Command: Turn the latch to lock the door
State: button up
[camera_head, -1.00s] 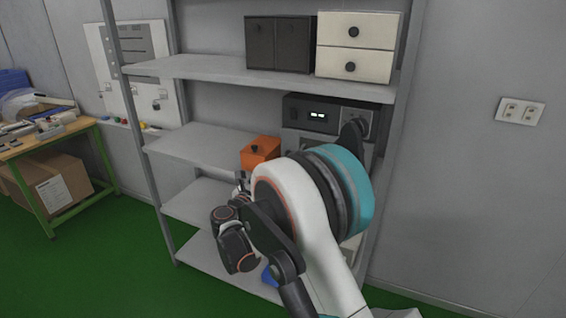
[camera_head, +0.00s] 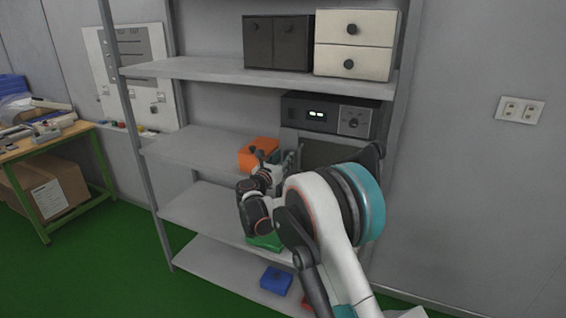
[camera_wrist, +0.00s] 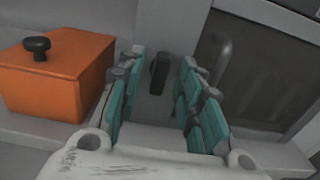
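In the wrist view a dark upright latch (camera_wrist: 158,72) sits on a light grey panel, straight ahead between my fingers. To its right is a dark door (camera_wrist: 265,75) with a curved handle (camera_wrist: 222,55). My gripper (camera_wrist: 160,82) is open, with teal pads on either side of the latch in the picture. I see no contact, and the gap in depth is unclear. In the head view my gripper (camera_head: 274,163) is at the middle shelf, beside the dark-fronted unit. My arm partly covers the unit's front, and the latch cannot be made out there.
An orange box (camera_wrist: 60,80) with a black knob stands close left of my gripper; it also shows in the head view (camera_head: 256,150). A device with a lit display (camera_head: 325,113) sits above the dark front. The shelf (camera_head: 185,148) left of the orange box is clear.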

jog(key=shift+w, duration=0.15)
jog(key=shift+c, duration=0.5)
grip_shut()
jog(key=shift+d, duration=0.1)
jog(key=shift+d+f+m+p, duration=0.1)
jog(key=shift+f+m+p, duration=0.1)
jog(key=shift+m, duration=4.25)
jog(key=shift+d+f+m+p, duration=0.1)
jog(key=shift+m+p, duration=0.1)
jog(key=shift+m, duration=4.25)
